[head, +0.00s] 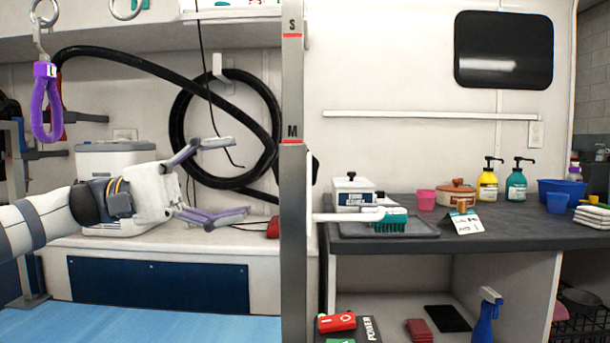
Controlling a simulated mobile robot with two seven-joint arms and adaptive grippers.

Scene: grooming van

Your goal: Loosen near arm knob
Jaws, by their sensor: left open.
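A grey upright post (292,200) with red marks labelled S and M stands in the middle of the head view. A dark rounded part (313,168), possibly a knob, shows partly behind the post's right edge, just below the M mark; most of it is hidden. I cannot tell for sure which part is the near arm knob. My left gripper (240,178) is open and empty, its two fingers spread and pointing right, to the left of the post and apart from it in the picture. My right gripper is not in view.
A black hose (178,130) hangs coiled on the wall behind the gripper. A purple loop (45,100) hangs at upper left. A blue table surface (150,328) lies below. The dark counter (480,237) at right holds a tray, a teal-bristled brush (390,222), bottles and bowls.

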